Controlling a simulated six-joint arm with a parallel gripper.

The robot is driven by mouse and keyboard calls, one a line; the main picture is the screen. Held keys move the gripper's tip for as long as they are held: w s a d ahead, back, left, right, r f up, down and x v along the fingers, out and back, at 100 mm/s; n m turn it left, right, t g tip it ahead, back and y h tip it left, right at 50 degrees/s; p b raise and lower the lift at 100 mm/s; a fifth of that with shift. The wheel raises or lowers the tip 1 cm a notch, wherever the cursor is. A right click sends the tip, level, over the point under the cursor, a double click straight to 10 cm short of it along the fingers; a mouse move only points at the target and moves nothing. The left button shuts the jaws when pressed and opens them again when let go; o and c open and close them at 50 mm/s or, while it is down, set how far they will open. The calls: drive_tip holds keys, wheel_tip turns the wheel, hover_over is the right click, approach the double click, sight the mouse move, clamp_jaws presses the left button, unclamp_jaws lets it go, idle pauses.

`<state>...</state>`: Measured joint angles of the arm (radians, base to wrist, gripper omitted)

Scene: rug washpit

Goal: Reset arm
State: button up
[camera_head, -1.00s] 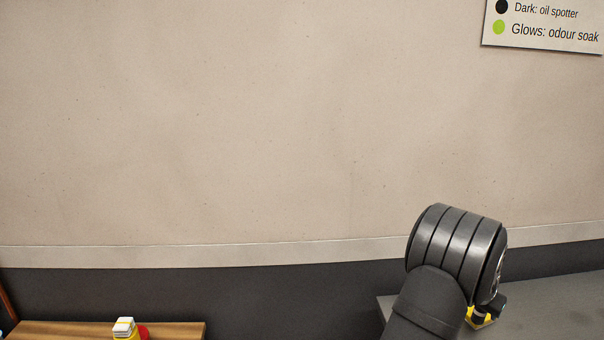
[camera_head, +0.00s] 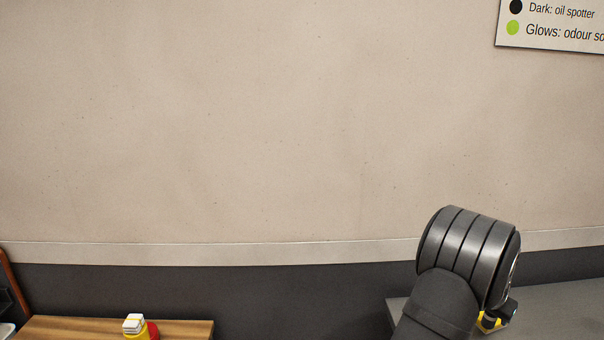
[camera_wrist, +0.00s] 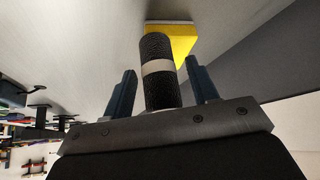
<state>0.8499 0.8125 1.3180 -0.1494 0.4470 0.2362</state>
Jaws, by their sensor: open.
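My gripper (camera_wrist: 160,68) shows in the wrist view, with two blue fingers spread apart. A black textured cylinder with a pale band (camera_wrist: 156,48) stands between the fingers, with a visible gap on each side. A yellow block (camera_wrist: 182,38) lies just beyond the cylinder, on a grey surface. In the head view, my arm's dark rounded link is at the lower right and hides the gripper. A small yellow patch (camera_head: 487,321) shows just beside that link.
A grey counter (camera_head: 560,305) runs along the wall at the right. A wooden surface (camera_head: 70,328) at the lower left carries a yellow item with a white top (camera_head: 134,326) and a red thing (camera_head: 153,331). A sign (camera_head: 555,25) hangs at the upper right.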

drive_tip(key=v, duration=1.1)
drive_tip(key=x, duration=1.1)
drive_tip(key=shift+w+d+r, duration=0.1)
drive_tip(key=shift+d+r, duration=0.05)
drive_tip(key=shift+r, duration=0.2)
wheel_tip(320, 180, up, 4)
drive_tip(key=shift+f, duration=0.25)
drive_tip(key=s+d+r, duration=0.2)
drive_tip(key=s+r, duration=0.5)
drive_tip(key=s, duration=0.5)
drive_tip(key=w+d+f+m+g, duration=0.1)
drive_tip(key=w+d, duration=0.2)
drive_tip(key=d, duration=0.3)
drive_tip(key=w+d+f+m, duration=0.2)
drive_tip(key=d, duration=0.3)
drive_tip(key=w+d+f+m+g+h, duration=0.1)
drive_tip(key=w+d+f, duration=0.1)
drive_tip(key=d, duration=0.4)
drive_tip(key=shift+w+d+f+m+g, duration=0.15)
drive_tip(key=shift+w+d+m+g, duration=0.15)
drive_tip(key=shift+w, duration=0.5)
